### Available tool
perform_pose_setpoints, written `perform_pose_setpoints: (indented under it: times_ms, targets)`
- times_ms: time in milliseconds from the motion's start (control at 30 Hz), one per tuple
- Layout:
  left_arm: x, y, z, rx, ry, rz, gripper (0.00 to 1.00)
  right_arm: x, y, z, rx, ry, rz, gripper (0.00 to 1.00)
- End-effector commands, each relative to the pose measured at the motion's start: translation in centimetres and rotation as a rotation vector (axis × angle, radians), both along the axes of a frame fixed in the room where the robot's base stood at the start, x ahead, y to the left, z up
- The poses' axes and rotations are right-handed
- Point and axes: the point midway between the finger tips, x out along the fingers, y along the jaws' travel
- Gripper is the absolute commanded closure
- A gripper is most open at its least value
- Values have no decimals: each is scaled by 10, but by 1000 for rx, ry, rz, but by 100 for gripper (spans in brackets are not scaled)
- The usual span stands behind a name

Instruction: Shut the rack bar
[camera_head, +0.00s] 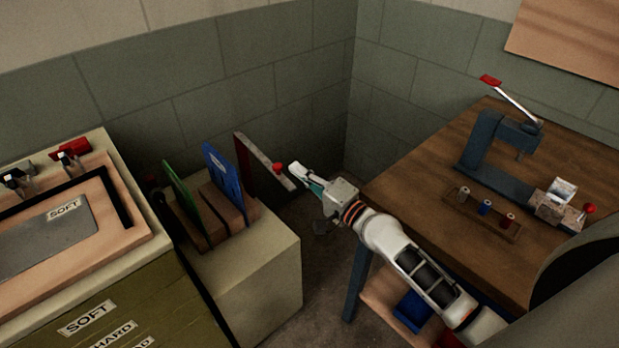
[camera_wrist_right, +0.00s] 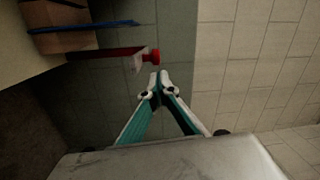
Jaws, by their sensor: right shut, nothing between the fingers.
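The rack bar (camera_head: 262,158) is a pale speckled strip with a red knob (camera_head: 278,167). It slants from the back of the rack (camera_head: 240,222) down to the right, past the rack's right side. My right gripper (camera_head: 294,171) is shut and empty, close to the knob and the bar's near end. In the right wrist view the red knob (camera_wrist_right: 155,55) is just beyond the shut fingertips (camera_wrist_right: 159,76); I cannot tell whether they touch it. The rack holds a green panel (camera_head: 180,193), a blue panel (camera_head: 222,172) and a dark red one (camera_head: 243,160). My left gripper is not in view.
The rack stands on a pale cabinet (camera_head: 275,270). A wooden workbench (camera_head: 420,190) with a blue lever press (camera_head: 490,150) is at right. A drawer cabinet with a framed tray (camera_head: 125,235) is at left. Block walls close off the back; floor shows between cabinet and bench.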

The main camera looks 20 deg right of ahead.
Motion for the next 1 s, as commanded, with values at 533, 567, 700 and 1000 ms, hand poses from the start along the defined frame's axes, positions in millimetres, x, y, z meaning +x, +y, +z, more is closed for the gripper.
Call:
perform_pose_setpoints:
  times_ms: [533, 567, 700, 1000]
  targets:
    - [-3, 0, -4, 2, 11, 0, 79, 36, 15, 1, -4, 1, 0, 100]
    - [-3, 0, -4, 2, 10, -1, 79, 36, 15, 1, -4, 1, 0, 100]
    - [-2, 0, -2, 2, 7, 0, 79, 35, 15, 1, -4, 1, 0, 100]
    - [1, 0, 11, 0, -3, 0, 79, 32, 24, 3, 2, 2, -32, 100]
